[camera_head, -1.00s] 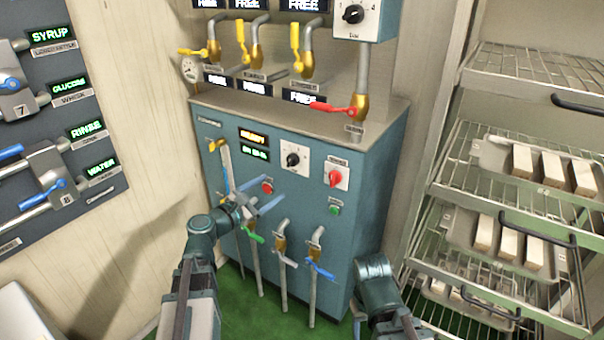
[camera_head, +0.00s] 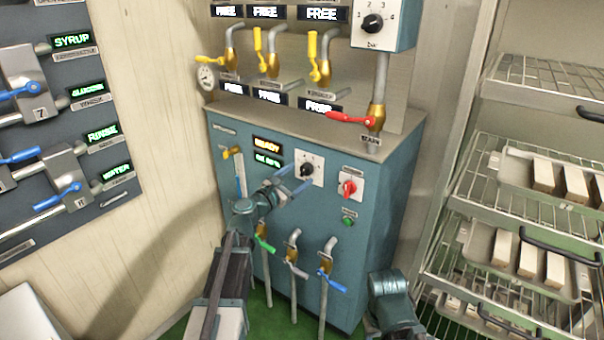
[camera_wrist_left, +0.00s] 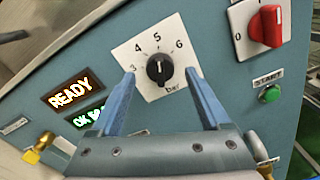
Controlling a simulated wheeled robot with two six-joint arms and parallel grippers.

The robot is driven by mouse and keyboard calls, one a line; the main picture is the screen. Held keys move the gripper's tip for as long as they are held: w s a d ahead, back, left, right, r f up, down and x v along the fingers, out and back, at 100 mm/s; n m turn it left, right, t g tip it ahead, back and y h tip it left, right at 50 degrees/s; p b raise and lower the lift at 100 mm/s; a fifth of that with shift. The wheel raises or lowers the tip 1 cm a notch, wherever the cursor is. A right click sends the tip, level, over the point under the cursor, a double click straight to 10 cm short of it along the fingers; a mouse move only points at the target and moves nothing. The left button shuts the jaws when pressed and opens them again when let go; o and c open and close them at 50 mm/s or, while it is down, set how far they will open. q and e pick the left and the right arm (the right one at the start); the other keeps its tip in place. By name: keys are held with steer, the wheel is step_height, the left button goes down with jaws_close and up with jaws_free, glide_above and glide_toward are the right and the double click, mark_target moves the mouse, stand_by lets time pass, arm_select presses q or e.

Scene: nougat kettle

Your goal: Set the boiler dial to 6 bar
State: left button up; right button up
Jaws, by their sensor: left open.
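The boiler dial is a black knob (camera_head: 307,169) on a white plate on the teal boiler cabinet (camera_head: 330,215). In the left wrist view the knob (camera_wrist_left: 159,69) has the numbers 3, 4, 5 and 6 around its upper side and "bar" below. A short pale mark on it looks upright, roughly in line with 5, but is too small to read surely. My left gripper (camera_head: 297,177) is open in front of the dial. In the wrist view its blue fingers (camera_wrist_left: 159,76) lie on either side of the knob; contact cannot be told. My right gripper is out of view.
A red switch (camera_head: 349,188) and green start button (camera_head: 348,221) sit right of the dial. A READY display (camera_head: 267,146) is left of it. Valves with green, grey and blue handles (camera_head: 332,282) are below. Another dial (camera_head: 372,24) is above. A tray rack (camera_head: 490,180) stands right.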

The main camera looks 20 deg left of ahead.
mark_target(306, 170)
arm_select(q)
steer(key=shift+x, duration=1.3)
jaws_close()
steer(key=shift+m, duration=0.3)
steer(key=m, duration=0.4)
steer(key=shift+d+f+m, duration=0.1)
steer(key=shift+m, duration=2.3)
